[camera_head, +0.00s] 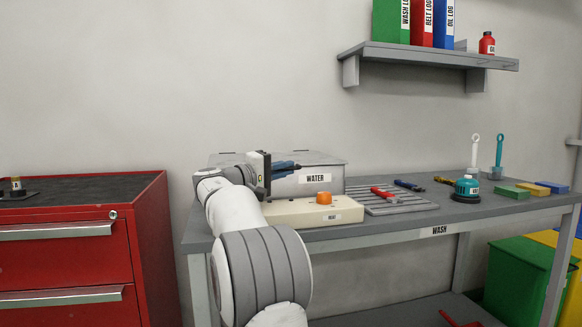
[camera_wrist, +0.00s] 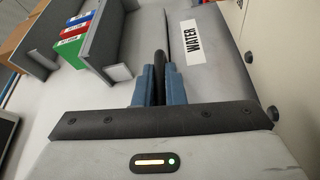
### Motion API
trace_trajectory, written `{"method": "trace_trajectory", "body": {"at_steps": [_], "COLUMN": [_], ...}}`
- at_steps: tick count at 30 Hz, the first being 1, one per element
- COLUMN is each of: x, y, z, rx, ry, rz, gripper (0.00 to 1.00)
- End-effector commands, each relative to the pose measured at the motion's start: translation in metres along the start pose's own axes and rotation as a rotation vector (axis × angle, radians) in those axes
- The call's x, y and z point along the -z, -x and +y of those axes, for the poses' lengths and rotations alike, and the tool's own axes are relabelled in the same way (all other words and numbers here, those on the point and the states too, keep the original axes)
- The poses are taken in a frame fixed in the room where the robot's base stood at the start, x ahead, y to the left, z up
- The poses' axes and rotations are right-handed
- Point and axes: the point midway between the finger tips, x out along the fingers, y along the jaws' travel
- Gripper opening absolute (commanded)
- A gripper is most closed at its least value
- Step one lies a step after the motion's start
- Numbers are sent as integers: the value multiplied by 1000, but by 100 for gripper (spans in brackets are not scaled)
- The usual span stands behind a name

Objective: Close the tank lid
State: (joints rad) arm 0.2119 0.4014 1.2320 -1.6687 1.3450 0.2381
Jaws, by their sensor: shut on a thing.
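The grey tank (camera_head: 325,175), labelled WATER, stands on the grey table. Its grey lid (camera_head: 318,157) lies flat or nearly flat across the top; in the wrist view a thin dark line runs between lid and label side, and I cannot tell whether it is a gap. My gripper (camera_head: 284,168) is at the tank's upper front edge, blue fingers pointing right. In the wrist view the blue fingers (camera_wrist: 158,86) are shut on a dark bar (camera_wrist: 160,64), which looks like the lid's handle. The WATER label (camera_wrist: 191,43) is close beside them. My wrist hides the tank's left front.
A cream control box (camera_head: 302,211) with an orange knob (camera_head: 324,198) stands just in front of the tank. A grey rack (camera_head: 395,206) with tools lies to its right. A shelf (camera_head: 430,54) with binders hangs above. A red cabinet (camera_head: 70,245) stands left.

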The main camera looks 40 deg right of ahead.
Motion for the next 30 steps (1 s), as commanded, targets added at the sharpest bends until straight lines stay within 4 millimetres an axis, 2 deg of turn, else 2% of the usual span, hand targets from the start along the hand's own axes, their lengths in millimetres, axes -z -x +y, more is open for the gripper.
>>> {"method": "trace_trajectory", "body": {"at_steps": [1,7,8,16,24,30], "x": [4,0,0,-5,-6,-5], "y": [3,-4,-5,-12,-11,17], "z": [-6,-7,-8,-6,-4,-2], "rx": [4,5,5,3,1,2], "ry": [10,13,13,11,8,9], "rz": [12,1,0,-14,-17,-15], "gripper": [0,0,11,32,32,32]}}
